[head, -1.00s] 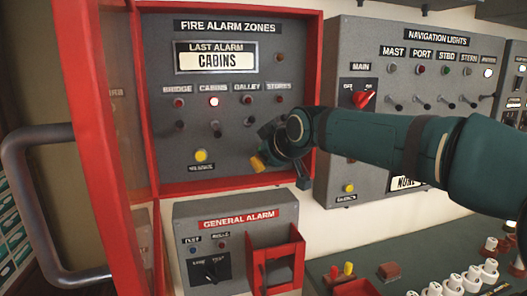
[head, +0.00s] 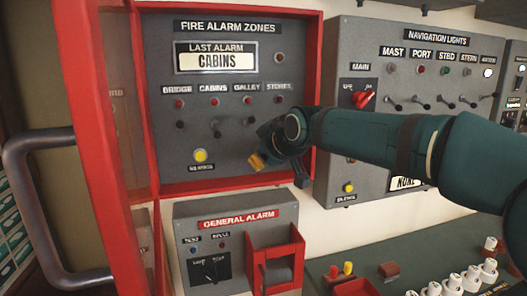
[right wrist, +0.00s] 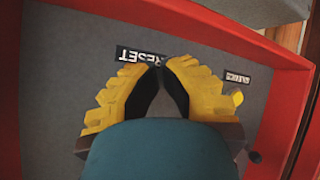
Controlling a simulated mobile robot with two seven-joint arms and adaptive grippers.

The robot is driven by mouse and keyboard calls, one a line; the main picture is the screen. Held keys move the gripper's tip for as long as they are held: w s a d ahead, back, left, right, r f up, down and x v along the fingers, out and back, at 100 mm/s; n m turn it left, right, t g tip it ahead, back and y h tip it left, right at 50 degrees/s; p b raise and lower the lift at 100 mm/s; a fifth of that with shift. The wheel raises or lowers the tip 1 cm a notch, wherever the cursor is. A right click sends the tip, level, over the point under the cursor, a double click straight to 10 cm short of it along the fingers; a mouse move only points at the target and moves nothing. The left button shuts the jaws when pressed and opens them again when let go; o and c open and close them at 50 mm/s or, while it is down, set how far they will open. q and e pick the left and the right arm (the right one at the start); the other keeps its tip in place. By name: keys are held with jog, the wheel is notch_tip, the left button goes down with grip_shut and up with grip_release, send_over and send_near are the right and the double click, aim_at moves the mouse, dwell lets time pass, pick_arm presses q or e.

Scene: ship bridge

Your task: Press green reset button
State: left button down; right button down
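The fire alarm panel (head: 225,130) is grey with a red frame, and its red door (head: 95,110) stands open at the left. My right gripper (head: 257,161) is at the panel's lower right, with a yellow fingertip showing. In the right wrist view my right gripper (right wrist: 158,68) has its yellow fingers together at the tips, over the upside-down RESET label (right wrist: 143,56). No green button shows; the area around that label is covered by the fingers. I cannot tell whether the tips touch the panel. My left gripper is not in view.
A yellow button (head: 200,156) is at the panel's lower left. The Cabins lamp (head: 215,102) is dark red. The navigation lights panel (head: 420,80) is behind my right arm. A general alarm box (head: 215,235) with an open red cover (head: 277,240) sits below.

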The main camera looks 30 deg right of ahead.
jog(key=shift+s+a+b, duration=0.2)
jog(key=shift+s+b, duration=0.2)
jog(key=shift+s, duration=0.4)
jog(key=s+b, duration=0.1)
jog(key=s, duration=0.1)
jog(key=s+a+b, duration=0.1)
jog(key=s, duration=0.2)
jog(key=shift+a, duration=0.1)
dwell(0.3)
jog(key=shift+w, duration=0.1)
dwell(0.6)
